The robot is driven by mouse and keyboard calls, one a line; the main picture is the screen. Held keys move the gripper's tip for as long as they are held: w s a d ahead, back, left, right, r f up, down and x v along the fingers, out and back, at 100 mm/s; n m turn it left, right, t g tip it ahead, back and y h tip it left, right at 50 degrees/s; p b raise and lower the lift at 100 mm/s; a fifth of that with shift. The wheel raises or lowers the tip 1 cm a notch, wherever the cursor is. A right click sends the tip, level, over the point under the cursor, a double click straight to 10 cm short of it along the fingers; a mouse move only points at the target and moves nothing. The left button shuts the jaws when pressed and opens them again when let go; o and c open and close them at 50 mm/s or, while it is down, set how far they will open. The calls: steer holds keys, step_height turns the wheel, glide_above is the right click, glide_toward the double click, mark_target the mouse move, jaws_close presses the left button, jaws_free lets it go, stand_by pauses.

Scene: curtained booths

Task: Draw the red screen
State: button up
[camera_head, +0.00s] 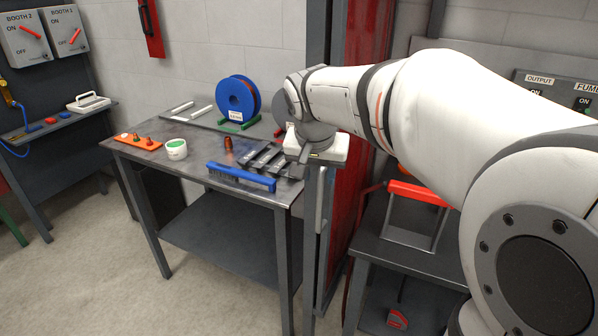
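The red screen (343,222) hangs as a narrow, gathered red strip beside a grey upright post, right of the workbench. Its upper part shows above my arm, and my arm hides its middle. A pale vertical bar (320,200), which looks like a handle, stands at the screen's left edge. My gripper (308,155) is at the top of this edge, just above the bar. Its fingers are small and mostly hidden, so I cannot tell whether they are open or touch anything.
A metal workbench (145,158) stands to the left, carrying a blue spool (238,98), a blue-handled brush (241,177), a white-and-green tub (176,149) and several small parts. A lower table (408,254) with a red-handled frame (418,194) stands right. Floor at front left is clear.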

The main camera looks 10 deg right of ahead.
mark_target(319, 185)
steer(key=x, duration=0.6)
steer(key=shift+w+d+f, duration=0.1)
steer(key=shift+f, duration=0.3)
steer(key=shift+c, duration=0.5)
jaws_close()
